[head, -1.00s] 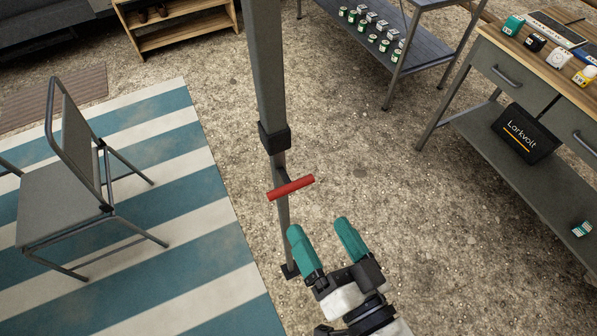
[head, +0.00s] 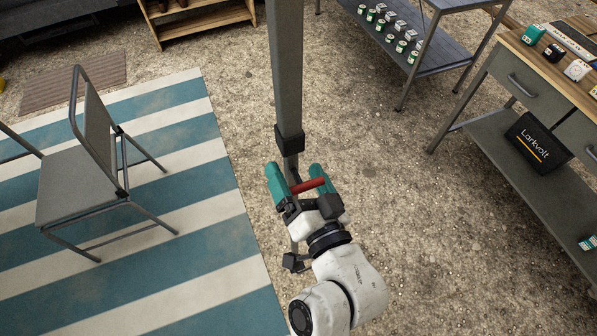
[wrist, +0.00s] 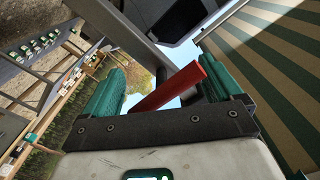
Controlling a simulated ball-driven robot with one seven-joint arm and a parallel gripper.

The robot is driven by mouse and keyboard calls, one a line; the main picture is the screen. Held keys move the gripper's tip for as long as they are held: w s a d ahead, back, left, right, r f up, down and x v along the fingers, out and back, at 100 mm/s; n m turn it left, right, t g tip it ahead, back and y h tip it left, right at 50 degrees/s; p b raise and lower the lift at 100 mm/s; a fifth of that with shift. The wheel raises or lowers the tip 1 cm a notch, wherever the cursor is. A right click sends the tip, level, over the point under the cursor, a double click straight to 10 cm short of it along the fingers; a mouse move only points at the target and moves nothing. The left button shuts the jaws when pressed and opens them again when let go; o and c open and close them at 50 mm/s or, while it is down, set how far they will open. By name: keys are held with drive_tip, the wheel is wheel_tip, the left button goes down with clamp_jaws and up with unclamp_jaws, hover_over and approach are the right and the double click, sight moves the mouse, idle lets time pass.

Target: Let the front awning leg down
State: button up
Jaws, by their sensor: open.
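The awning leg (head: 287,75) is a grey upright post with a dark collar (head: 290,141) and a thinner lower section ending in a foot (head: 293,262) near the ground. A red crossbar handle (head: 309,185) sits on the leg just below the collar. My gripper (head: 295,172) has teal fingers and is open. In the head view its fingers appear on either side of the red handle. In the wrist view the red handle (wrist: 172,89) runs slantwise between the open fingers. I cannot tell whether either finger touches it. The gripper hides part of the lower leg.
A folding chair (head: 80,185) stands on a blue-and-white striped mat (head: 225,230) to the left. A workbench (head: 490,130) with a black case (head: 538,143) and a shelf of small jars (head: 440,60) stand at the right. Gravel ground between is clear.

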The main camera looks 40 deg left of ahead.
sight(295, 198)
drive_tip(key=shift+c, duration=0.2)
drive_tip(key=c, duration=1.3)
wheel_tip(295, 198, down, 12)
drive_tip(key=b, duration=1.1)
drive_tip(key=o, duration=1.3)
drive_tip(key=shift+o, duration=0.2)
drive_tip(key=shift+d, duration=0.1)
drive_tip(key=shift+s+d+f+b, duration=0.1)
drive_tip(key=shift+s+d+b, duration=0.05)
drive_tip(key=shift+d+b, duration=0.2)
drive_tip(key=b+v, duration=0.1)
drive_tip(key=v, duration=0.9)
